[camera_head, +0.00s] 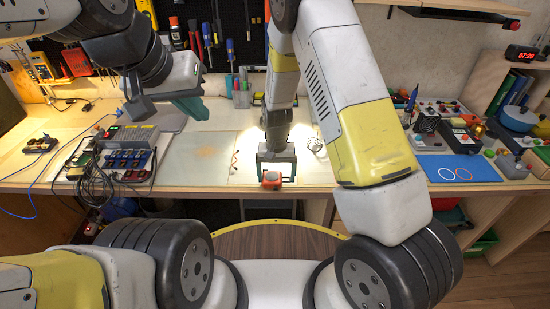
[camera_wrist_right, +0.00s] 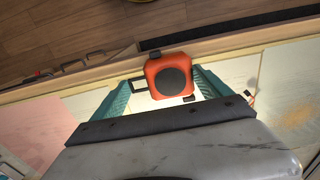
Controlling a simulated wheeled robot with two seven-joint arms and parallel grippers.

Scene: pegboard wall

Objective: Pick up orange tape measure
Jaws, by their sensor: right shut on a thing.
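In the right wrist view the tape measure (camera_wrist_right: 168,76), orange with a dark round face, sits between the teal fingers of my right gripper (camera_wrist_right: 168,88). The gripper is shut on it. I cannot tell whether the tape measure touches the bench top. My left gripper (camera_head: 175,108) is over the left part of the bench, away from the tape measure. Its teal finger shows, but its opening is unclear.
The workbench (camera_head: 215,175) has bare room left of the tape measure. Black cables and a grey power unit (camera_head: 130,137) are at the left. A blue mat (camera_head: 458,168) with rings lies at the right, near several small devices. Tools hang on the pegboard (camera_head: 235,48) behind.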

